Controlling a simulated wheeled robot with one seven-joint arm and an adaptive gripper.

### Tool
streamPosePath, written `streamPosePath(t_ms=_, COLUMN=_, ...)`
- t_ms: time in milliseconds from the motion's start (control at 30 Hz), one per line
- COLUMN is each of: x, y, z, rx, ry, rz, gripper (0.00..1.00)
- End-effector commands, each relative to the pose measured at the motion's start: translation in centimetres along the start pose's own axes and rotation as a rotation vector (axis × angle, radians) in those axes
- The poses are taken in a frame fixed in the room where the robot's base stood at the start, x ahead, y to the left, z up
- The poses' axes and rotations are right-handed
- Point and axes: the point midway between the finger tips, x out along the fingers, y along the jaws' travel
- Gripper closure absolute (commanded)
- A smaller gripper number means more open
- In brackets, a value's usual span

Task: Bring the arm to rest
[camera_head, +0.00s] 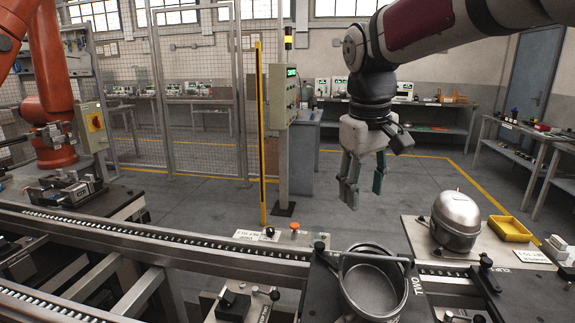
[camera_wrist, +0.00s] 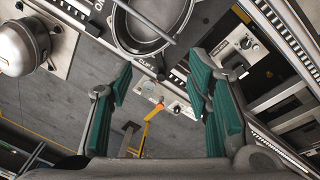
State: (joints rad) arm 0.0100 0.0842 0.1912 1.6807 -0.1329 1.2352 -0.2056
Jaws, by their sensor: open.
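My gripper (camera_head: 363,178) hangs from the arm at the right of centre in the head view, pointing down with its fingers apart. It holds nothing. In the wrist view its green finger pads (camera_wrist: 165,108) stand wide apart, with only floor and fixtures beyond them. The gripper is above and behind the conveyor rail, clear of the parts. A round metal pot-like shell (camera_head: 372,290) with a bar across its top sits on a dark pallet at the bottom. A domed metal compressor (camera_head: 455,222) stands on a light plate to the right; it also shows in the wrist view (camera_wrist: 22,47).
A conveyor rail (camera_head: 170,238) runs across the front. A yellow post (camera_head: 260,135) and a control box (camera_head: 283,97) stand left of my gripper. A yellow tray (camera_head: 510,228) is beside the compressor. An orange robot (camera_head: 55,90) stands at left. Open floor lies behind the rail.

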Motion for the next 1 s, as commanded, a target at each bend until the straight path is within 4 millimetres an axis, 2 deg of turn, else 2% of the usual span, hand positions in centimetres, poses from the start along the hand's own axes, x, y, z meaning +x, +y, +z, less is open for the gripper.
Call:
streamPosePath(t_ms=33, x=-1.5, y=-0.3, z=2.3, rx=0.024, ry=0.014, rz=0.010, gripper=0.55)
streamPosePath(t_ms=233, x=-4.1, y=-1.4, z=10.4, rx=0.141, ry=0.066, rz=0.026, gripper=0.55)
streamPosePath(t_ms=400, x=-4.8, y=-3.0, z=17.3, rx=0.244, ry=0.116, rz=0.021, gripper=0.55)
streamPosePath(t_ms=600, x=-4.1, y=-5.1, z=24.4, rx=0.356, ry=0.176, rz=-0.002, gripper=0.55)
streamPosePath(t_ms=700, x=-3.4, y=-6.0, z=26.6, rx=0.397, ry=0.197, rz=-0.016, gripper=0.55)
streamPosePath(t_ms=800, x=-2.8, y=-6.5, z=27.9, rx=0.420, ry=0.211, rz=-0.026, gripper=0.55)
streamPosePath(t_ms=1000, x=-2.4, y=-6.8, z=28.6, rx=0.435, ry=0.217, rz=-0.031, gripper=0.55)
